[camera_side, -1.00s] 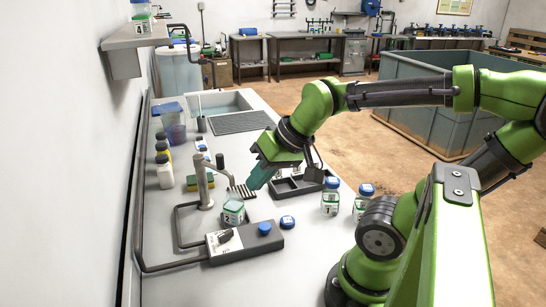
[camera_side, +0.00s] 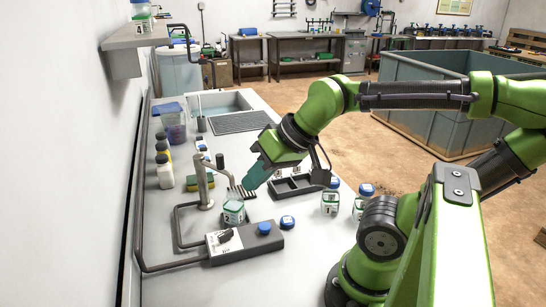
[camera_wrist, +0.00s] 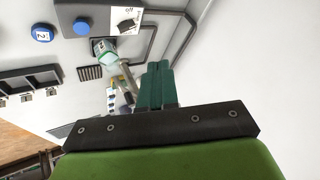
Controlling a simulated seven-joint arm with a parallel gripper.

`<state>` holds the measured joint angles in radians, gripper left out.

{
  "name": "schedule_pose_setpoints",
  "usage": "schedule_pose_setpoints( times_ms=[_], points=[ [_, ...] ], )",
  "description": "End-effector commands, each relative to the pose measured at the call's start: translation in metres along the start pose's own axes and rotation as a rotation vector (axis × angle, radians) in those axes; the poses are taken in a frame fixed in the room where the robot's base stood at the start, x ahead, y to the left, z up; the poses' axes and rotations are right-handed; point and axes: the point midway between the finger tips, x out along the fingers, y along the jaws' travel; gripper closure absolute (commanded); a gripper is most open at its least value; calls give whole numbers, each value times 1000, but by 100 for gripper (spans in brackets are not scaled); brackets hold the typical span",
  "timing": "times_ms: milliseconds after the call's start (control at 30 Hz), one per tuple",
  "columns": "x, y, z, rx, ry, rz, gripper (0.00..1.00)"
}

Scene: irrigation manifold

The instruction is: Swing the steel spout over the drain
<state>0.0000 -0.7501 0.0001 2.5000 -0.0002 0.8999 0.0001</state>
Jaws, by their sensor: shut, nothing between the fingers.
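The steel spout (camera_side: 203,181) rises from a post on the bench, and its arm slopes to the right. In the wrist view the fingers (camera_wrist: 157,82) appear beside the spout, with a gap hard to judge.
A control box with a blue button (camera_side: 264,229) stands in front of the jar. A blue cap (camera_side: 287,222) lies near it. A dark tray (camera_side: 297,185) and jars (camera_side: 331,203) stand to the right.

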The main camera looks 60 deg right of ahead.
Motion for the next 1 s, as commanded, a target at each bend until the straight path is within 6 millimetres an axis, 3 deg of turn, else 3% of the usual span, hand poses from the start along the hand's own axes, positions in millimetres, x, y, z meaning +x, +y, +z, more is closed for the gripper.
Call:
schedule_pose_setpoints(
  times_ms=[133,267,367,433,567,800,1000],
  points=[
    [0,0,0,0,0,0,97],
    [7,3,2,10,-28,13,77],
    [15,6,-14,33,-58,33,62],
    [19,7,-37,61,-85,58,51],
    [26,16,-91,148,-160,134,51],
    [38,50,-181,369,-282,344,51],
    [37,67,-231,578,-322,516,51]
  ],
)
